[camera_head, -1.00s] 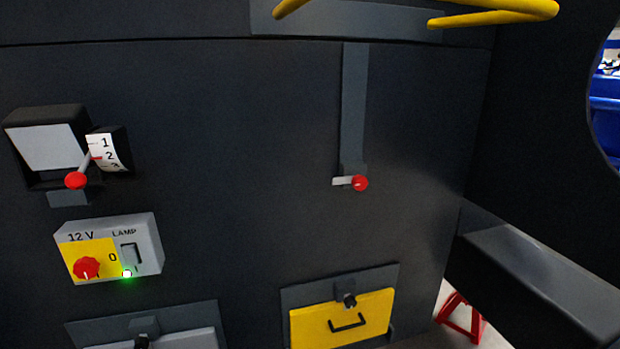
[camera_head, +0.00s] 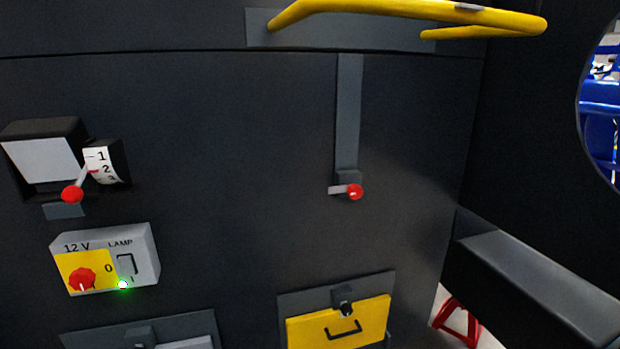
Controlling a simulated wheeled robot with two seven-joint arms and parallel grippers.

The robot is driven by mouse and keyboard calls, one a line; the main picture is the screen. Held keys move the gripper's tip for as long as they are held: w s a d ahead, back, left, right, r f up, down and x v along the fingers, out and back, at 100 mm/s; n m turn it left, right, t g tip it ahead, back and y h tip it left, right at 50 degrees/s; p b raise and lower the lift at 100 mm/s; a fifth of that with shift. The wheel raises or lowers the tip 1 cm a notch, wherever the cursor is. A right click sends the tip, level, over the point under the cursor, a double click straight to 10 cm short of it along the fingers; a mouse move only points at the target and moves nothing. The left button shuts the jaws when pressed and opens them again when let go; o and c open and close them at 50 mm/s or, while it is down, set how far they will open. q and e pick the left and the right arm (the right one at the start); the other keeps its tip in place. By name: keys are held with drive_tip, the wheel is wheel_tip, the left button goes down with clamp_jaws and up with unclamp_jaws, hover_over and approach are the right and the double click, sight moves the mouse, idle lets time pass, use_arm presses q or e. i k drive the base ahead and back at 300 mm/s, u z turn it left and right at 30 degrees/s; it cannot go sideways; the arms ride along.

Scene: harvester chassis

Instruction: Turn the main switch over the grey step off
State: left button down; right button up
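The main switch is a red rotary knob (camera_head: 82,279) on the yellow plate of a light grey box (camera_head: 145,243) marked "12 V" and "LAMP". Its pale mark points down, and a "0" is printed to the right of the knob. A lamp rocker (camera_head: 126,264) sits at the right of the box. Below it a small green light (camera_head: 123,285) is lit. A grey panel (camera_head: 185,342), perhaps the grey step, shows under the box, cut off by the lower edge. Neither of my grippers is in view.
A red-knobbed lever (camera_head: 73,194) with a numbered scale (camera_head: 103,164) sits above the box. Another red-knobbed lever (camera_head: 354,192) is at centre right. A yellow panel (camera_head: 365,317) with a black handle is below it. A yellow rail (camera_head: 400,10) crosses the top. A dark ledge (camera_head: 540,275) juts out at right.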

sight(83, 279)
drive_tip(key=u, duration=1.9)
